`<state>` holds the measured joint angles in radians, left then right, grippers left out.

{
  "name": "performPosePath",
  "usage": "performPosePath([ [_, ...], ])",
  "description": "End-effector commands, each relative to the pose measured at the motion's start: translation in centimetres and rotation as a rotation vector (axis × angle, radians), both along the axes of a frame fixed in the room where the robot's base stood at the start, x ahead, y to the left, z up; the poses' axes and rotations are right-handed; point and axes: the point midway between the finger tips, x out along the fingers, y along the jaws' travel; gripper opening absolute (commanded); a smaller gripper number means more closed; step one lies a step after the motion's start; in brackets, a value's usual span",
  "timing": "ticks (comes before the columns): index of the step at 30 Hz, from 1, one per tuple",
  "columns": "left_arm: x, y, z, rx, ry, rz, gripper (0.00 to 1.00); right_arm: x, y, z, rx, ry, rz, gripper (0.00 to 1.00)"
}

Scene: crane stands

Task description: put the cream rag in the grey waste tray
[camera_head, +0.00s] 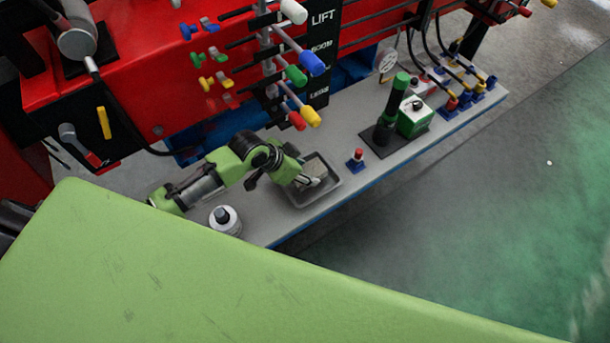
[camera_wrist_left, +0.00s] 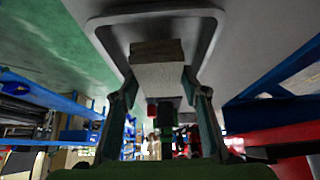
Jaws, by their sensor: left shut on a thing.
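The grey waste tray (camera_head: 318,201) lies on the grey bench, and its rim (camera_wrist_left: 155,14) spans the top of the left wrist view. My left gripper (camera_head: 312,181) is low over the tray in the head view. It is shut on the cream rag (camera_wrist_left: 158,78), a folded block held between both fingers (camera_wrist_left: 160,105). In the head view the rag (camera_head: 314,168) shows as a pale patch within the tray's outline, partly hidden by the gripper. I cannot tell whether it touches the tray floor. My right gripper is not in view.
A small red-and-blue part (camera_head: 355,159), a dark green cylinder (camera_head: 391,113) and a green-and-white box (camera_head: 414,118) stand to the right. Coloured levers (camera_head: 300,75) overhang the bench behind.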

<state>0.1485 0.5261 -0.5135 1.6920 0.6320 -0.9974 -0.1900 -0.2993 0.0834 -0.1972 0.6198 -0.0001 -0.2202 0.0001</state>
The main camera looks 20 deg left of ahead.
Motion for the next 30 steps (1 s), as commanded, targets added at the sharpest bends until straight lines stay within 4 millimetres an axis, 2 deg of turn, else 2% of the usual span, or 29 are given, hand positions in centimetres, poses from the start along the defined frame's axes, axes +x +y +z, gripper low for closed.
performPosePath([
  [3,0.0,-0.1,-1.9,-0.001,0.004,0.001,0.24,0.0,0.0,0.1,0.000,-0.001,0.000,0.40],
  [6,0.1,-0.1,-2.8,-0.001,0.001,0.000,0.24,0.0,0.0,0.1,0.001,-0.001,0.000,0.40],
  [17,0.0,0.0,-3.3,0.000,0.000,0.000,0.24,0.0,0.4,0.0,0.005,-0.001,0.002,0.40],
  [18,0.0,0.0,-3.4,0.000,0.000,0.000,0.43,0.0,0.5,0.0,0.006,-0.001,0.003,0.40],
  [20,0.0,0.0,-3.3,0.000,0.000,0.000,0.58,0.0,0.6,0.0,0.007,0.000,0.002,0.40],
  [30,0.1,0.0,-3.2,0.000,0.000,0.000,0.58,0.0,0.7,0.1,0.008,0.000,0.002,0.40],
])
